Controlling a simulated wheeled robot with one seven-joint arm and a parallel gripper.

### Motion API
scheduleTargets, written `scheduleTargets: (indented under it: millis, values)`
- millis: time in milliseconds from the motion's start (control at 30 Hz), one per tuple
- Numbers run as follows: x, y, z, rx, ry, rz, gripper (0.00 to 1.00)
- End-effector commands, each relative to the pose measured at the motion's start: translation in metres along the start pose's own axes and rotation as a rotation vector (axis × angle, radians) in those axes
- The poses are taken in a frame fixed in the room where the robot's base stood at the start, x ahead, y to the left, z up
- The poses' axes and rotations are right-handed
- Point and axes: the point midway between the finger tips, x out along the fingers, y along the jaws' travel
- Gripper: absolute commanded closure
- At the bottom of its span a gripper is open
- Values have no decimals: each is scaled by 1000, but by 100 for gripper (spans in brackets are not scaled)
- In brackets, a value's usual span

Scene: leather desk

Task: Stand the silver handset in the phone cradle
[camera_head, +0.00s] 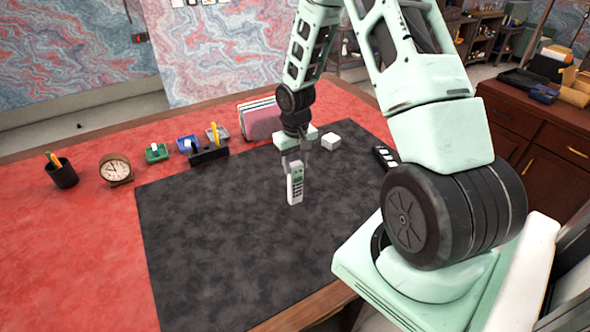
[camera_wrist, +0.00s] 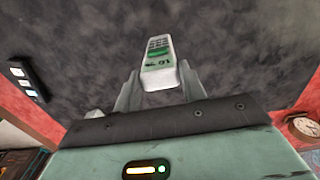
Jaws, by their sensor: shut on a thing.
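The silver handset (camera_head: 295,187) is upright in the head view, with dark keys and a green screen on its face. My gripper (camera_head: 295,163) is shut on its upper end and holds it over the dark desk mat. In the wrist view the handset (camera_wrist: 158,50) extends out from between the fingers (camera_wrist: 158,92). A small white block (camera_head: 331,141) stands on the mat behind and right of the handset, apart from it; it may be the phone cradle, but I cannot tell for sure. Whether the handset's lower end touches the mat is unclear.
A black holder (camera_head: 208,154), coloured trays (camera_head: 157,153), a clock (camera_head: 116,169) and a pen cup (camera_head: 62,173) line the back left. Upright folders (camera_head: 260,119) stand behind. A black item with pale squares (camera_head: 385,157) lies right. The mat's (camera_head: 210,240) front is clear.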

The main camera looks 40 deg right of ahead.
Motion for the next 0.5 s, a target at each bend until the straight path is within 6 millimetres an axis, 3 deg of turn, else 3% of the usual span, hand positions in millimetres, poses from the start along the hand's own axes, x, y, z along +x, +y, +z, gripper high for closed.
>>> scheduleTargets:
  millis: [200, 500]
  values:
    - [27, 0, 1, -1, -2, 0, 100]
    - [30, 0, 0, 0, 0, 0, 100]
